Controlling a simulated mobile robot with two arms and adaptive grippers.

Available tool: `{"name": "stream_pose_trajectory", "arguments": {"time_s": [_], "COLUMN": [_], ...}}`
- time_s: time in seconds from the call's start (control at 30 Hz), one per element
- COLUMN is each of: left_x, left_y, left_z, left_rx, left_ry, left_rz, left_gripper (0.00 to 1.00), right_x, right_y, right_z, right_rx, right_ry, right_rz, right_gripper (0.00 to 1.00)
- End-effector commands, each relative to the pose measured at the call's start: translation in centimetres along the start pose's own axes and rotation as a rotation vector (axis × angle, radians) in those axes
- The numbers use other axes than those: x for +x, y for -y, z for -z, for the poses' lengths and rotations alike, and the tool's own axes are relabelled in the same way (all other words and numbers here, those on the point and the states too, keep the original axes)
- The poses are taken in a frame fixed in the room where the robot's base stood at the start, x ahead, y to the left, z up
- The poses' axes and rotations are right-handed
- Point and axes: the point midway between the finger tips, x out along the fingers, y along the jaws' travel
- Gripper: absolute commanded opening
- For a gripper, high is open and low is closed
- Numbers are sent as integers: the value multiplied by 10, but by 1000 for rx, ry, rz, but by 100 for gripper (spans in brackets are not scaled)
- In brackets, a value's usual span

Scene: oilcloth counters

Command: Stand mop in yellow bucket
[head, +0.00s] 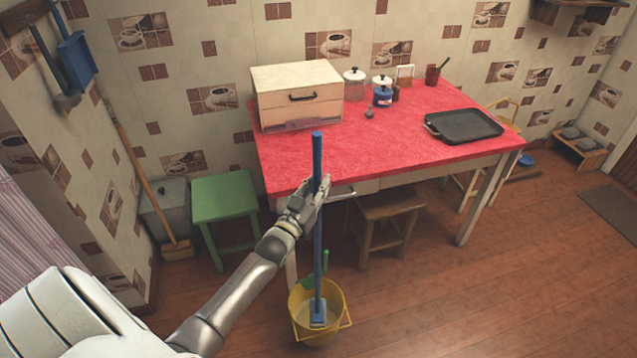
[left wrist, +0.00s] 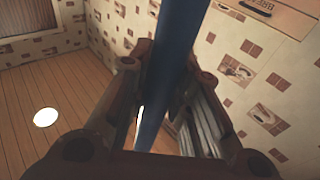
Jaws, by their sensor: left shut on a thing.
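The mop (head: 318,240) has a long blue handle and a blue head. It is close to upright in the head view, with its head inside the opening of the yellow bucket (head: 336,336). I cannot tell whether the mop head touches the bucket's bottom. My left gripper (head: 316,190) is shut on the upper part of the handle, at about the height of the red tabletop. In the left wrist view the blue handle (left wrist: 172,50) runs between the fingers (left wrist: 165,105). Something green (head: 318,266) shows at the bucket's back rim. My right gripper is not in view.
The red table (head: 390,135) stands just behind the mop, with a bread box (head: 298,95), jars and a dark tray (head: 463,126) on it. A green stool (head: 224,200), grey bin (head: 168,208) and broom (head: 150,180) are left. The wooden floor (head: 480,300) at right is free.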

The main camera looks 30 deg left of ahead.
Motion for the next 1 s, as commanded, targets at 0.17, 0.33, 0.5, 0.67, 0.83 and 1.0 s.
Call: {"name": "stream_pose_trajectory", "arguments": {"time_s": [0.17,0.33,0.5,0.67,0.83,1.0], "left_x": [-3,-6,-8,-11,-14,-15], "left_y": [0,0,0,0,0,0], "left_z": [-23,-43,-62,-80,-98,-109], "left_rx": [0,0,0,0,0,0], "left_ry": [-6,-5,-6,-6,-6,-6], "left_rz": [0,0,-1,0,-1,-1], "left_gripper": [0,0,0,0,0,0], "right_x": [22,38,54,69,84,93], "right_y": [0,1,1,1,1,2], "right_z": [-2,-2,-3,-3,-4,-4], "right_rx": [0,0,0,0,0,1], "right_ry": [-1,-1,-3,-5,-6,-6], "right_rz": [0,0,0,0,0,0], "right_gripper": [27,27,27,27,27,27]}}
